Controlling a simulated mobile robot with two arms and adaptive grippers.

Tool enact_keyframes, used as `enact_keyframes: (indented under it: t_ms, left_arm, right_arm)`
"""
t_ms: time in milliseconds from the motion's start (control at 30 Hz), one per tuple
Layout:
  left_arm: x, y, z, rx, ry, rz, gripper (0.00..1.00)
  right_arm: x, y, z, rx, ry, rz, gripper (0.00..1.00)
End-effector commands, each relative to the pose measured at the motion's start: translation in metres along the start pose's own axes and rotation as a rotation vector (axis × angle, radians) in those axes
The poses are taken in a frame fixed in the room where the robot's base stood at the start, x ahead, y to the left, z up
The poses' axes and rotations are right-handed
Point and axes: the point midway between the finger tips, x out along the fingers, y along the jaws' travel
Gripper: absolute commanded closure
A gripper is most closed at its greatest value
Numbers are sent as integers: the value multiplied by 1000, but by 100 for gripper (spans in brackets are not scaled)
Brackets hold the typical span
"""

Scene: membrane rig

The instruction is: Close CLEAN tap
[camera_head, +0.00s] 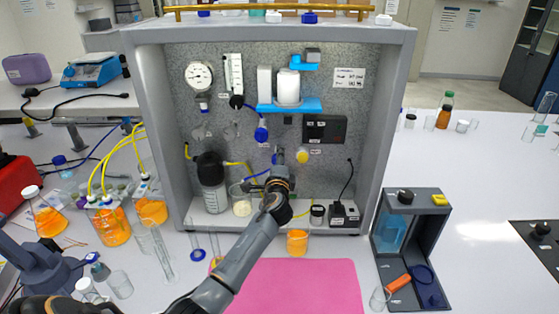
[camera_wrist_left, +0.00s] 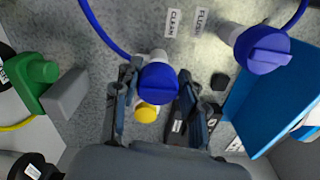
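The CLEAN tap has a round blue knob (camera_wrist_left: 158,83), just below the CLEAN label (camera_wrist_left: 173,23) in the left wrist view. My left gripper (camera_wrist_left: 152,110) is open, with one finger on each side of this knob. I cannot tell whether the fingers touch it. A yellow knob (camera_wrist_left: 146,112) also shows between the fingers, beyond the blue one. In the head view my left gripper (camera_head: 280,157) reaches the rig's back panel and largely hides the CLEAN tap. Another blue tap (camera_wrist_left: 262,50) stands near the FLUSH label (camera_wrist_left: 201,22). My right gripper is not in view.
A blue shelf (camera_wrist_left: 272,95) is close on the right in the wrist view; a green part (camera_wrist_left: 38,85) is at left. In the head view the rig's side walls (camera_head: 372,125) flank the arm. An orange-filled beaker (camera_head: 297,242) stands by the arm. The pink mat (camera_head: 300,288) is clear.

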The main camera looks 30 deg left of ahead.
Motion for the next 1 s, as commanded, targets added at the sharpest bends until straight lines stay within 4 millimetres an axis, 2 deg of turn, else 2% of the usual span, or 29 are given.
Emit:
enact_keyframes:
  t_ms: [67, 467, 667, 1000]
  left_arm:
    - [0, -2, 1, -1, -1, -3, 40]
    - [-6, 2, -1, -2, 2, 3, 40]
    - [-34, 2, -1, -3, 3, 4, 40]
    - [-99, 2, -1, -2, 3, 3, 40]
  right_arm:
    - [0, 0, 0, 0, 0, -1, 28]
    - [0, -1, 0, 0, 0, -1, 28]
    - [0, -1, 0, 0, 0, -1, 28]
    - [0, -1, 0, 0, 0, -1, 28]
